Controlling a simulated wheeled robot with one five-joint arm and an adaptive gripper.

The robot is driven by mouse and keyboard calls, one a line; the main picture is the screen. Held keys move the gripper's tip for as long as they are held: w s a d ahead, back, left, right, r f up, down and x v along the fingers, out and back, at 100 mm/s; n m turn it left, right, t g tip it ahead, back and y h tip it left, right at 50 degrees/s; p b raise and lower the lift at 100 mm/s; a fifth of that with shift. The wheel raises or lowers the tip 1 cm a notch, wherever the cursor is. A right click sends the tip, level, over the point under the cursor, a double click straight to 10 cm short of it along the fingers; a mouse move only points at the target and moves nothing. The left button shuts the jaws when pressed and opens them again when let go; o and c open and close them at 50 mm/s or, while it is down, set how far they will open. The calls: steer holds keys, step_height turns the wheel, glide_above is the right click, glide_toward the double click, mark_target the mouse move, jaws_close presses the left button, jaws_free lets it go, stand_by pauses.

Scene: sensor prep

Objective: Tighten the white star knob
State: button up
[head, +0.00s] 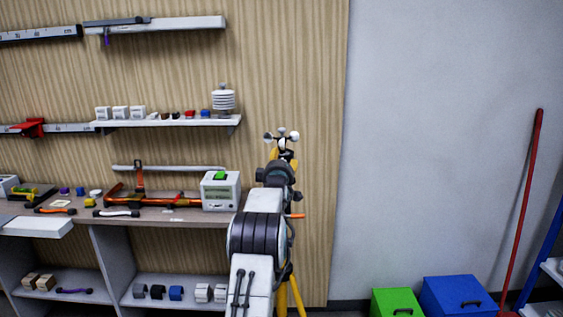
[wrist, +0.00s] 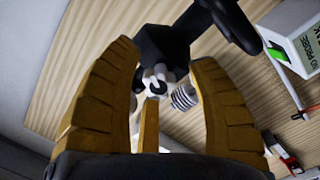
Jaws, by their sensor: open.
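The white star knob (wrist: 154,80), a white lobed piece with a dark centre, shows in the wrist view on a dark mount beside a yellow post (wrist: 148,125). My gripper (wrist: 160,62) is open, with one brown padded finger on each side of the knob. I see no clear contact between fingers and knob. In the head view my arm hides the knob and most of the yellow tripod (head: 296,292). An anemometer with white and dark cups (head: 282,134) shows above my arm there.
A white box with a green top (head: 220,190) stands on the bench left of my arm. A wall shelf (head: 170,122) holds a white finned shield (head: 223,101). Green (head: 397,302) and blue (head: 457,296) bins and a red-handled broom (head: 522,210) stand at right.

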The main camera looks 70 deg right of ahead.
steer(key=shift+o, duration=0.3)
jaws_close()
stand_by(0.4)
